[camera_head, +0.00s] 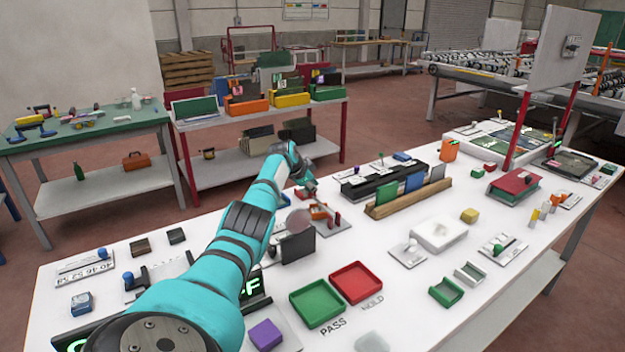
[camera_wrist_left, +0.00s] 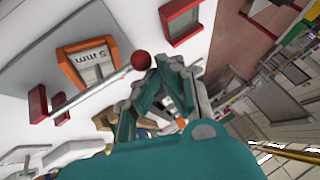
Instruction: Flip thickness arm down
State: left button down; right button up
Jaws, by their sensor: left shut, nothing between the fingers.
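The thickness arm is a pale rod with a red ball knob (camera_wrist_left: 141,60) at one end, seen in the left wrist view. Its other end meets a red bracket (camera_wrist_left: 38,104). An orange gauge block (camera_wrist_left: 70,72) with a white marked face sits beside the rod on a grey plate. In the head view the orange block (camera_head: 318,212) and plate are small and partly behind my arm. My left gripper (camera_wrist_left: 166,66) is shut and empty, its fingertips close beside the knob; I cannot tell whether they touch it. In the head view my left gripper (camera_head: 306,184) is above the plate. My right gripper is out of view.
A dark upright panel (camera_head: 299,247) stands just nearer than the plate. A wooden rack (camera_head: 408,200) with coloured panels and a black holder (camera_head: 385,182) stand to the right. Green (camera_head: 317,303) and red (camera_head: 356,283) trays lie in front.

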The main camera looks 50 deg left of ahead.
pick_arm(q)
jog(key=shift+s+f, duration=0.1)
jog(key=shift+s, duration=0.1)
dwell(0.5)
jog(key=shift+s+r, duration=0.15)
jog(key=shift+r, duration=0.1)
jog(key=v, duration=1.1)
jog(key=shift+r, duration=0.2)
jog(key=shift+d, duration=0.15)
